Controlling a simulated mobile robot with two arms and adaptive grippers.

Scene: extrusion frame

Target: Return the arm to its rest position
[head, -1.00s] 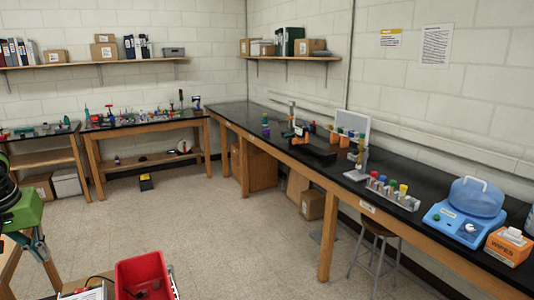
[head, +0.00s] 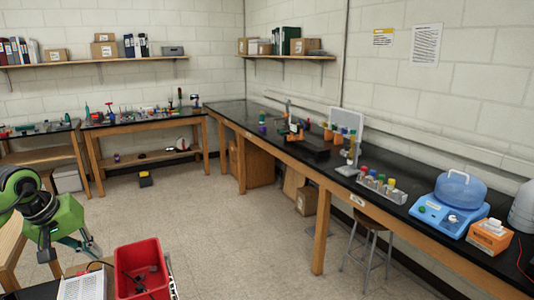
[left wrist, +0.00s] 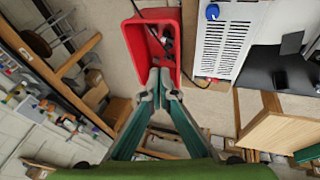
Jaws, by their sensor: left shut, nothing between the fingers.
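My left arm, green and black, comes in from the left edge of the head view. Its gripper (head: 92,246) has teal fingers and hangs over the floor area left of the red bin. In the left wrist view the two teal fingers of the gripper (left wrist: 160,82) come together at the tips with nothing between them, so it is shut and empty. The red bin (left wrist: 137,38) lies beyond the fingertips in that view. My right gripper is in neither view.
The red bin (head: 140,262), with a dark item inside, is beside a white vented box (head: 82,286). A long black bench (head: 400,205) carries lab gear along the right wall. A stool (head: 370,228) stands beneath it. The middle floor (head: 230,230) is clear.

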